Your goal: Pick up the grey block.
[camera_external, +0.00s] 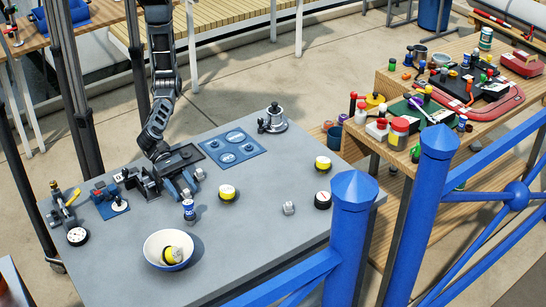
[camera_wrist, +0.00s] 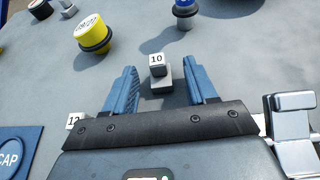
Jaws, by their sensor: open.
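My gripper (camera_wrist: 158,88) is open, low over the grey table, with blue fingers pointing away in the wrist view. A small grey block (camera_wrist: 157,86) lies between and just ahead of the fingertips. A piece with a white face marked "10" (camera_wrist: 156,59) shows at its far end; I cannot tell whether they are one piece. The fingers look apart from it. In the external view my gripper (camera_external: 187,185) is at the table's left middle, and the block there is hard to make out. Another small grey block (camera_external: 289,208) sits apart at the table's right.
A white bowl (camera_external: 152,254) holds a yellow item. A blue panel (camera_external: 240,143) lies behind. A silver metal piece (camera_wrist: 294,125) is close to my gripper's right. The table's front right is mostly clear.

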